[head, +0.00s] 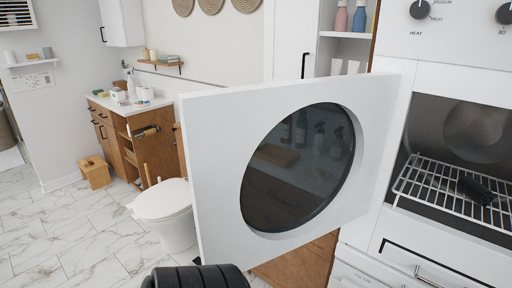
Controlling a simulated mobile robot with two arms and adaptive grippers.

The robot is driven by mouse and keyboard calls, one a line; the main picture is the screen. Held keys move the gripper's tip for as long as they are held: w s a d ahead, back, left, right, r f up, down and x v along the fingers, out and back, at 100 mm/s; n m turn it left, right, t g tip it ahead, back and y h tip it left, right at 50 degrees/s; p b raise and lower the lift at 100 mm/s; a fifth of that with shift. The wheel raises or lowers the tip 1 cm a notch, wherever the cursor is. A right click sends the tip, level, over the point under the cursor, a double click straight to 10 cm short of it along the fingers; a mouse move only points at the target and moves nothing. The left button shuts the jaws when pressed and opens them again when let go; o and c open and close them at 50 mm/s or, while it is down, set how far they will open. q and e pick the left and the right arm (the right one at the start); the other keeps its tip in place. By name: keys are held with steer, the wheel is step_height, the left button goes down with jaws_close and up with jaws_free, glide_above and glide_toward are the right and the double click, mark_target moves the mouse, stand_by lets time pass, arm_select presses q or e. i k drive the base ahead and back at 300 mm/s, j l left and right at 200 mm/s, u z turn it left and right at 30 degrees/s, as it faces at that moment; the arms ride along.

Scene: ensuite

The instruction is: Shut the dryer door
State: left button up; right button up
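The dryer door (218,170) is a white square panel with a round dark glass window (298,170). It stands wide open, swung out toward me from the dryer (400,225) on the right. The dryer's opening is uncovered and shows a wire rack (430,187) inside. A small dark object lies on the rack; I cannot tell what it is. A black ribbed part, likely of my own arm, shows at the bottom edge below the door. I see no gripper fingers in this view.
A white toilet (165,208) stands behind the door to the left. A wooden vanity (118,138) and a small wooden stool (94,172) are further back. Control knobs (420,9) sit above the dryer opening. The marble floor at the left is clear.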

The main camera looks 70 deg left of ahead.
mark_target(274, 169)
steer(key=k+j, duration=0.1)
steer(key=j, duration=0.4)
steer(key=k+j, duration=0.1)
steer(key=j, duration=0.4)
steer(key=k+j, duration=0.1)
steer(key=j, duration=0.4)
steer(key=k+j, duration=0.1)
steer(key=j, duration=0.35)
steer(key=k+j, duration=0.1)
steer(key=j, duration=0.4)
